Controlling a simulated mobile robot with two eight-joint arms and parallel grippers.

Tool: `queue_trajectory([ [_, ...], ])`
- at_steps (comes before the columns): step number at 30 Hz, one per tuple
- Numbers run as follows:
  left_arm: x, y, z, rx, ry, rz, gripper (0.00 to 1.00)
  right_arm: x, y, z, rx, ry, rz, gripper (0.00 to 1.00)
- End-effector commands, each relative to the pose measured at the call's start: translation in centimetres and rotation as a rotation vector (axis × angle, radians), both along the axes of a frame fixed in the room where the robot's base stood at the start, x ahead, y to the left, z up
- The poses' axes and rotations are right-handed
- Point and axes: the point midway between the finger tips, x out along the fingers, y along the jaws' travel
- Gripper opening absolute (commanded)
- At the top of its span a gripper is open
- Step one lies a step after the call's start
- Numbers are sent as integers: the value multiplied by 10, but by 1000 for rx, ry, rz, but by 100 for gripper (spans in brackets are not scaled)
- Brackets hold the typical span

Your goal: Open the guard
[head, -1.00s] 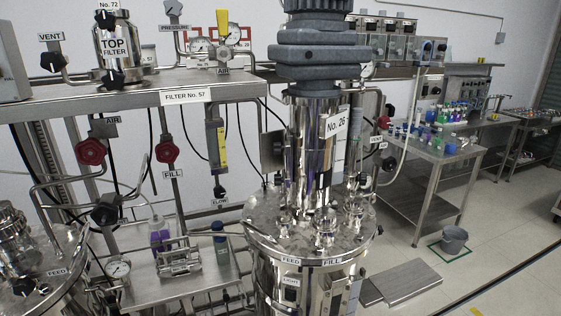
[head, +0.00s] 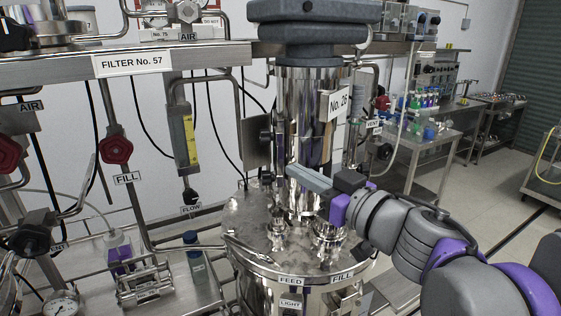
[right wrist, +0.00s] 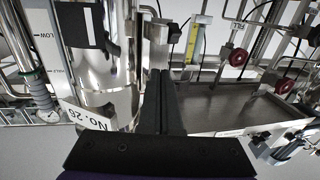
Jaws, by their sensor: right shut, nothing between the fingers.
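A tall polished steel cylinder (head: 298,105) labelled No. 26 stands on the round vessel lid; it also shows in the right wrist view (right wrist: 85,75). A flat steel plate (head: 255,152) with a black knob (head: 265,136) stands upright at the cylinder's left side. No part is labelled as the guard, so I cannot tell for certain which it is. My right gripper (head: 292,172) is shut and empty, crossing in front of the cylinder's lower part with its tips pointing left. Its closed fingers also show in the right wrist view (right wrist: 160,76). My left gripper is not in view.
Fittings crowd the vessel lid (head: 245,212) below my gripper. A grey motor housing (head: 310,35) tops the cylinder. Filter No. 57 pipework with a red valve (head: 117,150) and yellow flow gauge (head: 183,138) stands left. A table with bottles (head: 430,140) stands behind right.

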Motion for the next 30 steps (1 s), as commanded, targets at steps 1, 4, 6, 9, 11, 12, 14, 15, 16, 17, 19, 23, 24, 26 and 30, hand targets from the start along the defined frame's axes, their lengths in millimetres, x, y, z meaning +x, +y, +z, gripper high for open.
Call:
queue_trajectory([
  [1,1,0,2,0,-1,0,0,7,6,1,1,-1,5,0],
  [4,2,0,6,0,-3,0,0,25,17,2,1,-2,5,0],
  [6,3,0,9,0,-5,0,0,38,26,2,2,-1,4,0],
  [9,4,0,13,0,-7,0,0,56,38,2,0,-2,3,0],
  [11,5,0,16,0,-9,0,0,67,44,3,1,-2,3,0],
  [12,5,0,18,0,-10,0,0,73,48,2,1,-2,2,0],
  [14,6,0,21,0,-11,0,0,82,54,2,2,-3,2,0],
  [15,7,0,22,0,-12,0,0,87,57,2,1,-2,1,0],
  [16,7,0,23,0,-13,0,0,91,59,2,1,-2,0,0],
  [17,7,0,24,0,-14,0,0,93,61,2,0,-2,1,0],
  [19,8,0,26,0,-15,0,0,99,64,2,0,-2,0,0],
  [23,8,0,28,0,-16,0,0,105,68,1,0,-1,-1,0],
  [24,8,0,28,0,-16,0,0,106,68,1,0,-1,-2,0],
  [26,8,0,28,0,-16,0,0,107,68,0,0,-1,-2,0],
  [30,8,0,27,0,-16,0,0,107,68,0,0,-1,-2,0],
])
